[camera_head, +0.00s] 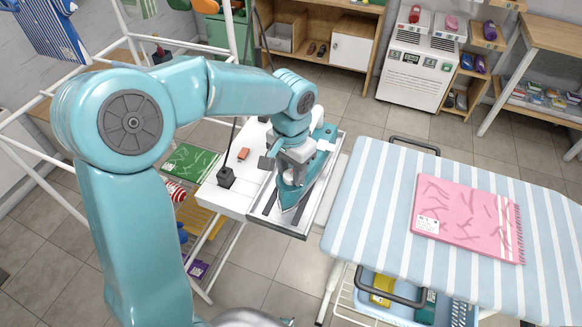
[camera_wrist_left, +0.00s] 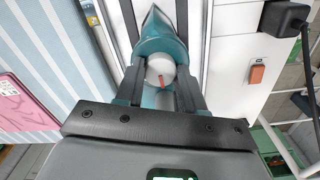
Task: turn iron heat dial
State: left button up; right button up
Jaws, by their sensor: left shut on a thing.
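The teal iron (camera_head: 291,193) rests on a metal-edged tray (camera_head: 280,226) on the white stand, its pointed end toward the front of the head view. My left gripper (camera_head: 292,163) reaches down over it and hides part of its top. In the left wrist view, the iron (camera_wrist_left: 160,32) points away from the gripper. The heat dial (camera_wrist_left: 160,70) is a round pale grey knob with a red mark. The two dark fingers of my left gripper (camera_wrist_left: 160,82) are on either side of the dial, shut on it. My right gripper is not in view.
A striped ironing board (camera_head: 380,235) with a folded pink cloth (camera_head: 465,218) stands to the right. A black plug block (camera_head: 226,177) with a cord and a small red switch (camera_head: 243,154) are left of the iron. White rack bars stand at the left.

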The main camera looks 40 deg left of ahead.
aim_at(291, 174)
pick_arm(q)
jog(key=shift+m, duration=0.7)
jog(key=o, duration=1)
notch_tip(291, 174, up, 16)
jog(key=shift+r+p, duration=0.2)
jog(key=shift+p, duration=0.45)
